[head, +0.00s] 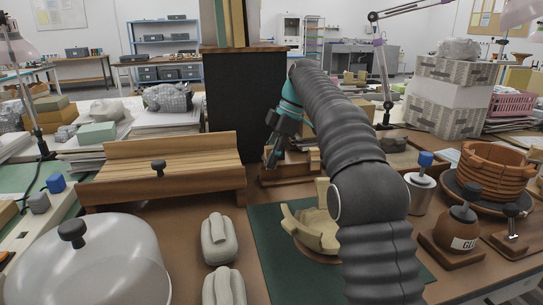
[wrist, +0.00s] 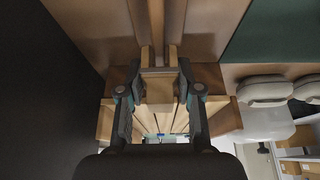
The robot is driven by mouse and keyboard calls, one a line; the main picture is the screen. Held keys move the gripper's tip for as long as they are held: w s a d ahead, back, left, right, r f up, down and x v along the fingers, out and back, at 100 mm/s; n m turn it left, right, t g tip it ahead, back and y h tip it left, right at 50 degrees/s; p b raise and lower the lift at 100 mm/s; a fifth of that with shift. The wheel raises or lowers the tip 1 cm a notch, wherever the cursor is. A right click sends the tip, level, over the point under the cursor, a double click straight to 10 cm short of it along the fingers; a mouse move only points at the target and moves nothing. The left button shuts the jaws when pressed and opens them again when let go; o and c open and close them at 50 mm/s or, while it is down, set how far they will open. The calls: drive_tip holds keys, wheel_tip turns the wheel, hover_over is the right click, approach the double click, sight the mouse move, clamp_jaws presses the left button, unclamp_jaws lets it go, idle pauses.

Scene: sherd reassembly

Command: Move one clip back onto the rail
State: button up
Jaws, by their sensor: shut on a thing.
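My gripper (head: 273,160) reaches past the green mat to a low wooden stand (head: 291,168) in the head view. In the wrist view, my gripper (wrist: 159,98) has its two dark fingers on either side of a pale wooden piece, apparently a clip (wrist: 160,88), and is shut on it. The stand's wooden boards lie just beneath the clip. Whether the clip touches the rail or is held above it cannot be told. In the head view, my arm and fingers hide most of the clip.
A slatted wooden rack (head: 165,182) stands left of the stand, and a black panel (head: 245,105) rises behind. A partly built pot (head: 318,232) sits on the green mat (head: 268,250). Grey padded blocks (head: 218,240), a clear dome (head: 90,262) and a glue pot (head: 459,232) stand nearer.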

drive_tip(key=shift+f, duration=0.9)
idle(1.4)
drive_tip(key=o, duration=0.8)
drive_tip(key=shift+r, duration=0.1)
